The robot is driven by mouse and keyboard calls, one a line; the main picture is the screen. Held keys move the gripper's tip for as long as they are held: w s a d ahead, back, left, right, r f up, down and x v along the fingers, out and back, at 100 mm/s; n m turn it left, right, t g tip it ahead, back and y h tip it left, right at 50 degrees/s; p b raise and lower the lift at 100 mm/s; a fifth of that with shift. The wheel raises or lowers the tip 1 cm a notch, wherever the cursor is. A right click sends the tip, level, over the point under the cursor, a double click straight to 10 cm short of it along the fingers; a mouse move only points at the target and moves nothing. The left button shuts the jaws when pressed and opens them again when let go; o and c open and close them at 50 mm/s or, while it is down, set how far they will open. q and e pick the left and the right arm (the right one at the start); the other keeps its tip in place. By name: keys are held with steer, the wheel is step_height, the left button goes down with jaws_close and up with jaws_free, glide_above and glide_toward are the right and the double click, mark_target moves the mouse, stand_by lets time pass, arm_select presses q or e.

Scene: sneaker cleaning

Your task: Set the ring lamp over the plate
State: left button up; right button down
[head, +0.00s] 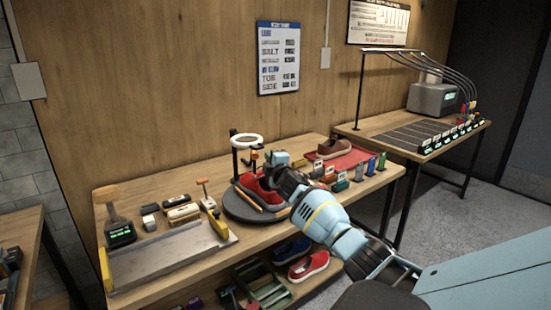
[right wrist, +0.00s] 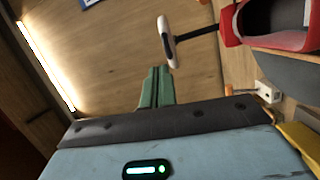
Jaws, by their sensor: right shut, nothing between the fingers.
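The ring lamp (head: 246,141) is a white ring on a black post behind the round dark plate (head: 240,209). The ring appears above the plate's back edge; I cannot tell how far it reaches over. A red sneaker (head: 250,190) sits on the plate. In the right wrist view, the ring (right wrist: 165,42) shows edge-on with its dark arm, beside the red sneaker (right wrist: 285,38). My right gripper (head: 255,158) is just below and right of the ring, shut and empty. Its green fingers (right wrist: 155,85) point toward the ring without visible contact. My left gripper is out of view.
A brush (head: 257,208) or similar stick lies at the plate's front edge. A grey tray (head: 165,260) and several tools lie on the bench's left. A red mat (head: 352,158) with a brown shoe (head: 333,148) and small bottles are on the right. Shoes stand on the lower shelf.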

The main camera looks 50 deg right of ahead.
steer(key=shift+s+d+f, duration=0.1)
steer(key=shift+s+d, duration=0.05)
steer(key=shift+s, duration=0.5)
steer(key=s+a+f+m+g+y, duration=0.1)
steer(key=s+a+f+g, duration=0.15)
steer(key=a+f, duration=0.5)
steer(key=s+a+f+m+g+y, duration=0.1)
steer(key=s+a+f, duration=0.4)
steer(key=f, duration=0.4)
steer(key=s+a+f+m+g+y, duration=0.2)
steer(key=s+a+f+m+g, duration=0.15)
steer(key=s+a+f, duration=0.85)
steer(key=s+a+m+g+y, duration=0.1)
steer(key=s+a+g, duration=0.2)
steer(key=s+a, duration=0.55)
steer(key=s+a+m+g+y, duration=0.2)
steer(key=s+a+g, duration=0.1)
steer(key=s, duration=1.1)
steer(key=s+a+m+g+y, duration=0.1)
steer(key=s+a+g, duration=0.3)
steer(key=s, duration=0.7)
steer(key=w+a+f+t+y, duration=0.1)
steer(key=w+a+f+t, duration=0.1)
steer(key=w+f+t, duration=0.1)
steer(key=w+a+f+t+y, duration=0.1)
steer(key=w+f+t, duration=0.2)
steer(key=f+t, duration=0.3)
steer(key=shift+a+f, duration=0.4)
